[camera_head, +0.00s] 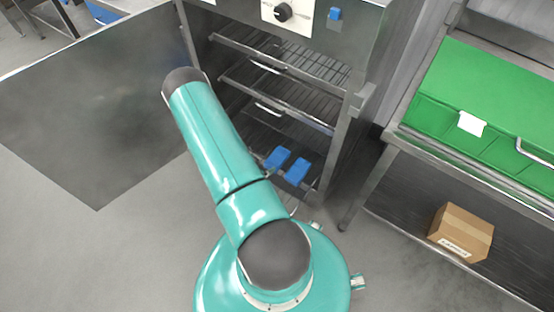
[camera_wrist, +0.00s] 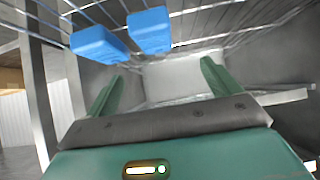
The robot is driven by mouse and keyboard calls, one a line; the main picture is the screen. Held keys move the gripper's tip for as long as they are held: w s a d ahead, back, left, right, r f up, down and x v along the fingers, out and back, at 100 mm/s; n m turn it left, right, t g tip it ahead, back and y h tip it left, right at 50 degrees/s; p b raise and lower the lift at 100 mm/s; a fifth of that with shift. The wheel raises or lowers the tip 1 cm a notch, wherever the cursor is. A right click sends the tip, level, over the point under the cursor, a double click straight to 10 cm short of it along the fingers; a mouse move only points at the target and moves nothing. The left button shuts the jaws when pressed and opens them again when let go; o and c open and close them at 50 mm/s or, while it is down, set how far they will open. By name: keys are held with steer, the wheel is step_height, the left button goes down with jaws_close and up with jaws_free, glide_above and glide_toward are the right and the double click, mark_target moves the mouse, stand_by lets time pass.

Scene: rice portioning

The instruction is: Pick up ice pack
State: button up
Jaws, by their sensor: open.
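Two blue ice packs lie side by side on the lowest rack of the open cabinet, a left one (camera_head: 277,158) and a right one (camera_head: 297,171). In the wrist view two blue ice packs, one at left (camera_wrist: 97,43) and one nearer the middle (camera_wrist: 150,30), show at the top on wire bars. My gripper (camera_wrist: 161,72) has its two green fingers spread with nothing between them. The packs appear beyond the fingertips, apart from them. In the head view my gripper is hidden behind my arm.
The cabinet (camera_head: 345,130) holds several wire racks (camera_head: 290,63), and its door (camera_head: 95,110) stands open at left. A steel table at right carries a green lidded container (camera_head: 490,90). A cardboard box (camera_head: 460,233) sits on its lower shelf. The floor in front is clear.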

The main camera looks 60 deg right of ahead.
glide_toward(277, 157)
steer(key=x, duration=0.4)
steer(key=shift+s+f, duration=0.1)
steer(key=shift+x, duration=3.15)
steer(key=shift+c, duration=0.4)
steer(key=c, duration=1.1)
steer(key=shift+c, duration=0.5)
